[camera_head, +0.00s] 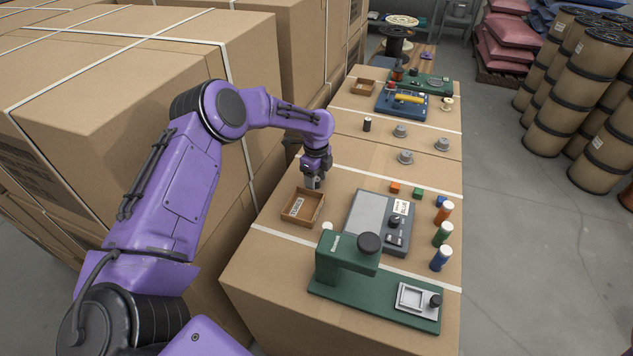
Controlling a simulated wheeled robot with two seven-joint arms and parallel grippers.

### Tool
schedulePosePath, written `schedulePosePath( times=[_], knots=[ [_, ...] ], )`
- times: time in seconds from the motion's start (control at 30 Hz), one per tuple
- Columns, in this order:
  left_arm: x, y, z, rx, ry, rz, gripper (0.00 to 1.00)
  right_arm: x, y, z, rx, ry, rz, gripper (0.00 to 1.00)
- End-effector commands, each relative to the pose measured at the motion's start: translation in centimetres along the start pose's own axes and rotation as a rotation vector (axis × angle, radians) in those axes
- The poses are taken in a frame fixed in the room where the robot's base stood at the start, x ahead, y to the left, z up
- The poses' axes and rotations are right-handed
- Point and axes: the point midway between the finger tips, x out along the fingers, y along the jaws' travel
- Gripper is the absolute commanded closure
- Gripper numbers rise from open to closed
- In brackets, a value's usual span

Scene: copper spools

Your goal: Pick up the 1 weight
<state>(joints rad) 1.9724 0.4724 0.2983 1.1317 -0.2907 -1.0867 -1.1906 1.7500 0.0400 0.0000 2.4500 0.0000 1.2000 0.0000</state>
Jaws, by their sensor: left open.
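Three grey metal pieces with knobs, which look like weights, stand on the cardboard table top: one at the back (400,131), one nearer the middle (405,157) and one at the right (442,145). Their markings are too small to read, so I cannot tell which is the 1 weight. My left gripper (312,183) points down, open, just behind the small brown tray (287,217), to the left of the weights and apart from them. Its fingers are small in the view, and I see nothing held. My right gripper is out of view.
A grey scale (370,218) and a green device (345,262) stand in front. Coloured cubes (418,193) and several white-capped bottles (442,235) are at the right. A dark spool (367,124) stands left of the weights. Large cardboard boxes (100,95) flank my arm.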

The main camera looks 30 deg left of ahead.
Motion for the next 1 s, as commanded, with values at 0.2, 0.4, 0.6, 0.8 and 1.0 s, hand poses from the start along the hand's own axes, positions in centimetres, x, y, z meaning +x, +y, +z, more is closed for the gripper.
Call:
schedulePosePath(
  times=[0.2, 0.4, 0.6, 0.8, 1.0],
  knots=[
    [0.0, 0.0, -0.1, 0.001, 0.0, 0.0, 1.0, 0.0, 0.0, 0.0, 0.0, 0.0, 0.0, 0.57],
    [-0.1, 0.0, -0.1, 0.001, 0.0, 0.0, 1.0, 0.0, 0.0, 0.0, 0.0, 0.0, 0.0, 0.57],
    [-0.8, -0.1, -0.1, 0.002, -0.001, -0.002, 1.0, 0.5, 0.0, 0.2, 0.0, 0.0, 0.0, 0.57],
    [-5.1, 1.4, 0.0, 0.002, 0.002, -0.004, 1.0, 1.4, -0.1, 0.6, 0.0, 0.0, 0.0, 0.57],
    [-9.7, 6.4, 0.3, 0.002, 0.002, -0.002, 1.0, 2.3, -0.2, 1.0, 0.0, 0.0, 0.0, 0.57]
  ],
)
